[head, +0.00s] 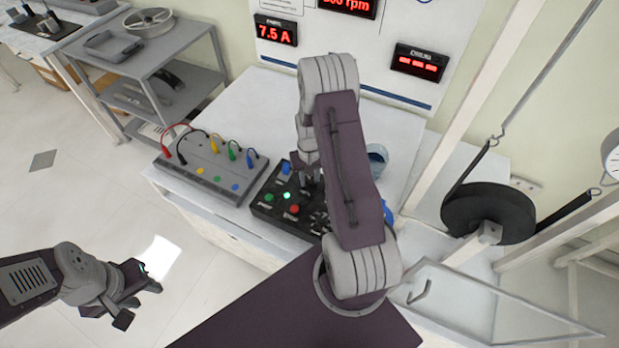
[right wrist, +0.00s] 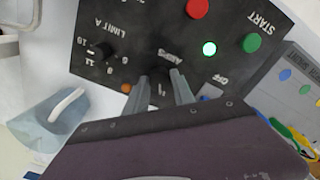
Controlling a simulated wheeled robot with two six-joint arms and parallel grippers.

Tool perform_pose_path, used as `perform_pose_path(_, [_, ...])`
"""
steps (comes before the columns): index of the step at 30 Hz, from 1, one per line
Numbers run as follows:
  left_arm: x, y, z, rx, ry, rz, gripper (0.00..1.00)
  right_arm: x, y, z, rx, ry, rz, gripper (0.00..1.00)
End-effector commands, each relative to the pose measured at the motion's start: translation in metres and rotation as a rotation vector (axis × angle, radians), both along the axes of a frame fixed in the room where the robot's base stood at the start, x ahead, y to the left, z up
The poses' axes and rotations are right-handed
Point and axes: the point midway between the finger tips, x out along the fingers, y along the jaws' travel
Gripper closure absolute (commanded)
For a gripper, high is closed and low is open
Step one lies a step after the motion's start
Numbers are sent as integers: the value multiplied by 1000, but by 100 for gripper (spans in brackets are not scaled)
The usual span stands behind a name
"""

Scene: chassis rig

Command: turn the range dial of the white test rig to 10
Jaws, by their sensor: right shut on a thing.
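A black control panel (head: 259,207) sits on the white bench. My right gripper (head: 306,188) reaches down over the panel. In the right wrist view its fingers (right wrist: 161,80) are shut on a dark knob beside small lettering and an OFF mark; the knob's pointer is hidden. The LIMIT A dial is apart from the fingers. My left gripper (head: 138,296) is open and empty above the floor.
The panel has green (right wrist: 252,43), lit green (right wrist: 209,48) and red (right wrist: 197,8) buttons. A grey box (head: 213,168) with coloured leads stands left of it. A bluish container (head: 377,158) stands behind my right arm. A wall display (head: 275,33) reads 7.5 A.

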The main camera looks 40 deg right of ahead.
Motion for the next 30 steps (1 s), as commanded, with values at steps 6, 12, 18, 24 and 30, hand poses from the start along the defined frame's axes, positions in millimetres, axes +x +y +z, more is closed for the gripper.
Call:
perform_pose_path(6, [0,0,1,0,0,0,62,1,-1,1,-2,-5,81,100])
perform_pose_path(12, [0,0,1,0,0,0,62,2,-1,1,-2,-5,115,100])
perform_pose_path(18, [0,0,1,0,0,0,62,2,-1,1,-2,-5,122,100])
perform_pose_path(24, [0,0,1,0,0,0,62,2,-1,1,-3,-4,122,100])
perform_pose_path(30, [0,0,1,0,0,0,62,1,-1,1,-1,-4,121,48])
